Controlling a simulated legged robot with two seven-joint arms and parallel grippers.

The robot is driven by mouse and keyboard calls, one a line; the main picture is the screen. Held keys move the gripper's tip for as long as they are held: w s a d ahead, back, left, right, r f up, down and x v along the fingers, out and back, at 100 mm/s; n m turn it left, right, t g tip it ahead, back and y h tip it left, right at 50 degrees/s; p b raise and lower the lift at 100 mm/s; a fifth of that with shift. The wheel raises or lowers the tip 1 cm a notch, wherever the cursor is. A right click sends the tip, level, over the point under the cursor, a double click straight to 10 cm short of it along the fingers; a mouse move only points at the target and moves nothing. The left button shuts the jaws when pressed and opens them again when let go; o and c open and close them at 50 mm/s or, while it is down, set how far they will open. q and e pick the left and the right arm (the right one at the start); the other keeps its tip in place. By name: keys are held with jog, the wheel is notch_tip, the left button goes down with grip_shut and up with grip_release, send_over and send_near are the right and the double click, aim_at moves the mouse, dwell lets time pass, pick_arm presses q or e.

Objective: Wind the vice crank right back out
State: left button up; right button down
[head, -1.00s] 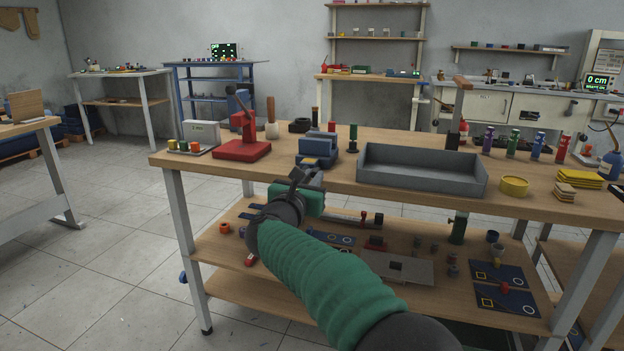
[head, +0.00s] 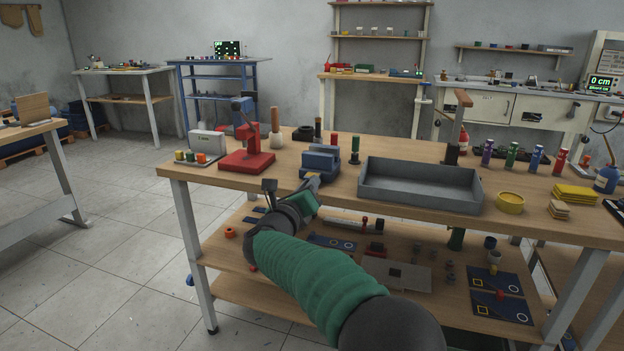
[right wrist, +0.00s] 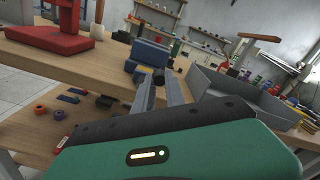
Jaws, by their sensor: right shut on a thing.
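The blue vice (head: 321,160) stands at the front edge of the workbench, left of the grey tray. It also shows in the right wrist view (right wrist: 150,54), straight ahead of the fingers. My right gripper (head: 314,180) is at the vice's near side, at the bench's front edge. In the right wrist view its two grey fingers (right wrist: 160,78) reach up to the front of the vice and are shut on the crank. The crank itself is mostly hidden between the fingertips. My left gripper is in neither view.
A red press (head: 247,150) stands left of the vice. The grey tray (head: 420,203) lies close on its right. Small parts and dark blue mats (head: 500,284) lie on the shelf below. The floor at left is clear.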

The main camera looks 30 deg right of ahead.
jog(key=w+a+f+n+p, duration=0.2)
jog(key=n+p, duration=1)
jog(key=n, duration=0.1)
jog(key=w+a+f+n+p, duration=0.2)
jog(key=w+n+p, duration=0.1)
jog(key=n+p, duration=1)
jog(key=shift+w+a+n, duration=0.15)
jog(key=shift+a+n, duration=0.15)
jog(key=shift+f, duration=0.2)
jog(key=c, duration=1.4)
grip_release()
